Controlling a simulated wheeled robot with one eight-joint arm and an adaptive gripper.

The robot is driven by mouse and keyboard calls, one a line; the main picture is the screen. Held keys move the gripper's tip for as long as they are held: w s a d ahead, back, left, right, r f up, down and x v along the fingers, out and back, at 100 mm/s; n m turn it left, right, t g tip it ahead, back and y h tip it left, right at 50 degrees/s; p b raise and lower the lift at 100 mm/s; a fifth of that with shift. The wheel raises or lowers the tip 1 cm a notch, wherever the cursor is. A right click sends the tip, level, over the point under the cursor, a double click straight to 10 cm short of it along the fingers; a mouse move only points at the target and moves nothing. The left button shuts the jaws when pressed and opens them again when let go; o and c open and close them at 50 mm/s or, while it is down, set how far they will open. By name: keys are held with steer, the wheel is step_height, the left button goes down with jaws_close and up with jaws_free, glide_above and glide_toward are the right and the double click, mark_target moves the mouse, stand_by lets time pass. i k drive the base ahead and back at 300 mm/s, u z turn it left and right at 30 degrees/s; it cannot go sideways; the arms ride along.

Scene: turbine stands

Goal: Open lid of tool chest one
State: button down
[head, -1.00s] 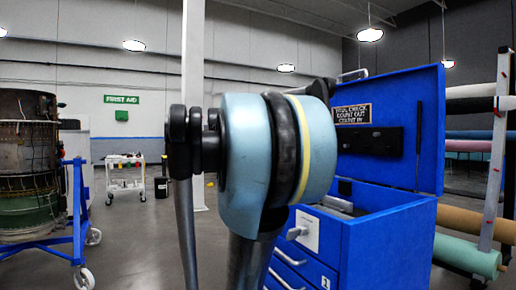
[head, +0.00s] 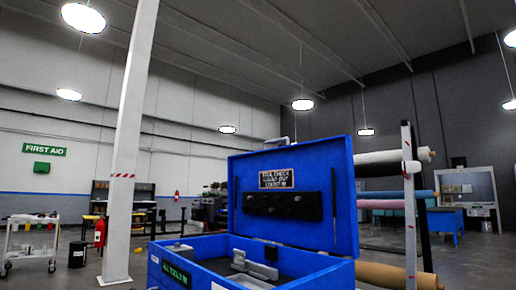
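The blue tool chest (head: 166,272) stands at the bottom centre of the head view. Its lid (head: 340,190) is raised and stands upright behind the open top. The lid's inner face carries a dark sign with pale lettering (head: 276,179) and a black holder strip (head: 282,206). Grey tools or parts (head: 255,267) lie in the open top compartment. Green lettering (head: 177,273) shows on the chest's front; its number is not in view. My gripper and arm are not in view now.
A white pillar (head: 131,150) rises left of the chest. A white cart (head: 32,240) and a black bin (head: 77,254) stand farther left. A rack with rolls (head: 408,200) stands close on the right.

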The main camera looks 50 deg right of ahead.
mark_target(301, 195)
steer(key=u, duration=1)
steer(key=k, duration=1.95)
steer(key=z, duration=2.8)
steer(key=i, duration=0.9)
steer(key=z, duration=0.05)
